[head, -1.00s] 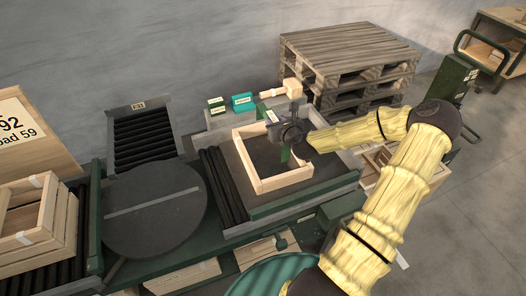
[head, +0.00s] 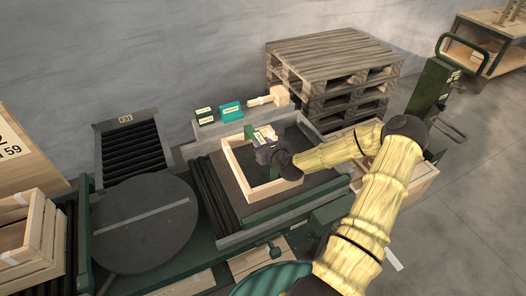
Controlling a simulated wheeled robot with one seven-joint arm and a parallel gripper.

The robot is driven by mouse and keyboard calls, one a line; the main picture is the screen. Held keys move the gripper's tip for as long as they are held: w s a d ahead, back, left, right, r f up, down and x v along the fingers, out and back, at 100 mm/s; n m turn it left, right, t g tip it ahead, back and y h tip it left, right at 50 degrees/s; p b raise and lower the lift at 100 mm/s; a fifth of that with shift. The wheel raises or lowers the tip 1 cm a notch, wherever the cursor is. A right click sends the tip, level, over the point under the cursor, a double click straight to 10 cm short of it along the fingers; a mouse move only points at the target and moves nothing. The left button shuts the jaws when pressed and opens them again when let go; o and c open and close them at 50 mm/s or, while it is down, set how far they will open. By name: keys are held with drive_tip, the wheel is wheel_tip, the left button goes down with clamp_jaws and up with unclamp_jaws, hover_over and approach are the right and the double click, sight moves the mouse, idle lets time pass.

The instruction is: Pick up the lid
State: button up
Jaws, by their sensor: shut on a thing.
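My gripper (head: 262,151) is over the open wooden frame (head: 232,168), on the dark bed of the work station. One green finger shows by the frame's far wall and the other shows inside the frame. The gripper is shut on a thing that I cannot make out. A small pale patch shows at the gripper, but I cannot tell if it belongs to the held thing. I cannot pick out the lid with certainty. My arm and gripper hide the frame's right part.
A round dark turntable (head: 145,235) and black rollers (head: 213,195) lie left of the frame. Small green and teal boxes (head: 231,111) and a wooden mallet (head: 276,96) stand behind it. Stacked pallets (head: 335,65) are at the back. A slatted crate (head: 28,240) is at the far left.

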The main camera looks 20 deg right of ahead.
drive_tip(key=shift+f, duration=1.85)
drive_tip(key=shift+w+f, duration=0.1)
drive_tip(key=shift+f, duration=0.1)
drive_tip(key=o, duration=1)
drive_tip(key=shift+o, duration=0.2)
drive_tip(key=shift+r, duration=0.1)
